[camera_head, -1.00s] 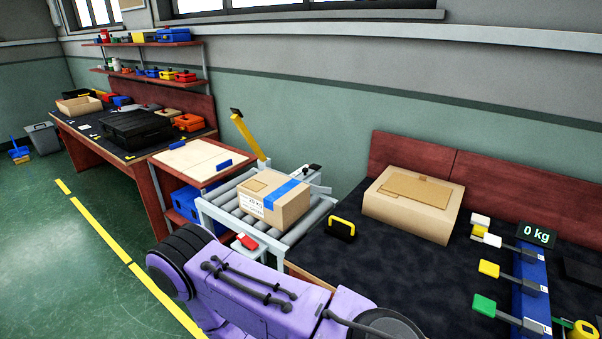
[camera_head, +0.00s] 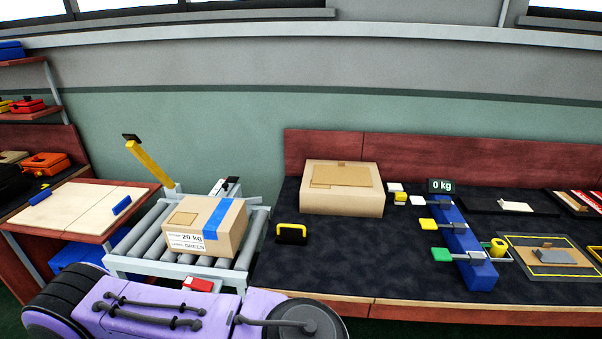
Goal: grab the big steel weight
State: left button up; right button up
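I cannot single out a big steel weight for certain. A small black block with a yellow edge (camera_head: 291,233) sits on the dark bench top, left of centre, and I cannot tell what it is. A blue stand (camera_head: 466,247) with a "0 kg" display (camera_head: 441,186) at its far end stands on the bench. Yellow and green tabs on grey arms stick out to its left. A grey piece (camera_head: 541,256) lies on a brown board at the right, its nature unclear. Neither of my grippers is in view.
A taped carton labelled 20 kg and GREEN (camera_head: 203,223) sits on the roller conveyor (camera_head: 141,244). A larger cardboard box (camera_head: 342,190) stands at the back of the bench. A yellow tape measure (camera_head: 495,247) is beside the blue stand. The bench's front middle (camera_head: 370,280) is clear.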

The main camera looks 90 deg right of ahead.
aim_at(283, 236)
jog(key=z, duration=2.5)
